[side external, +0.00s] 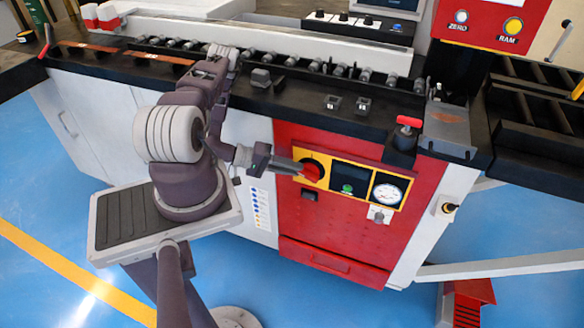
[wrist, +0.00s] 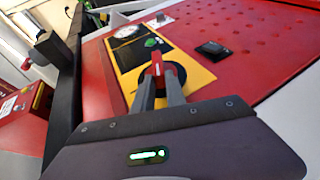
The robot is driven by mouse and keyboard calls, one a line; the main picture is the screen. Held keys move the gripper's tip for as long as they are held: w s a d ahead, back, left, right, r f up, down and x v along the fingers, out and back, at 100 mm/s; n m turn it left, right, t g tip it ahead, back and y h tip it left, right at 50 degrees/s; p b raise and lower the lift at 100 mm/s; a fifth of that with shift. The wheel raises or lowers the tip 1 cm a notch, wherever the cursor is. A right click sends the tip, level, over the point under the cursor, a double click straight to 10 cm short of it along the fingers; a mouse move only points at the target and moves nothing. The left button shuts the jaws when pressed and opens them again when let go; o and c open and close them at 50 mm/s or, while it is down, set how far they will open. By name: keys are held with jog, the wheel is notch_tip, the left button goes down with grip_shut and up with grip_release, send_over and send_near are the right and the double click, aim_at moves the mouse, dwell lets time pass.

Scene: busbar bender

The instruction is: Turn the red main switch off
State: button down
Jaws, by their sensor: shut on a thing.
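The red main switch (side external: 312,172) is a red handle on a black round plate, set in a yellow panel on the red cabinet front. It also shows in the wrist view (wrist: 156,64), with its handle between my two fingertips. My gripper (side external: 298,167) reaches it from the left in the side view, and its fingers are shut on the red handle. In the wrist view, my gripper (wrist: 158,78) points straight at the switch, and the fingers hide part of the dial. I cannot read any on or off marking.
Beside the switch on the yellow panel (side external: 362,203) are a green button (side external: 347,188) and a round gauge (side external: 387,194). A black switch (side external: 309,195) sits below. The black bench top (side external: 300,104) overhangs the panel. Blue floor (side external: 300,295) in front is clear.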

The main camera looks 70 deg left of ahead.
jog(key=shift+w, duration=0.1)
jog(key=c, duration=1.4)
grip_release()
jog(key=shift+o, duration=0.2)
jog(key=v, duration=0.7)
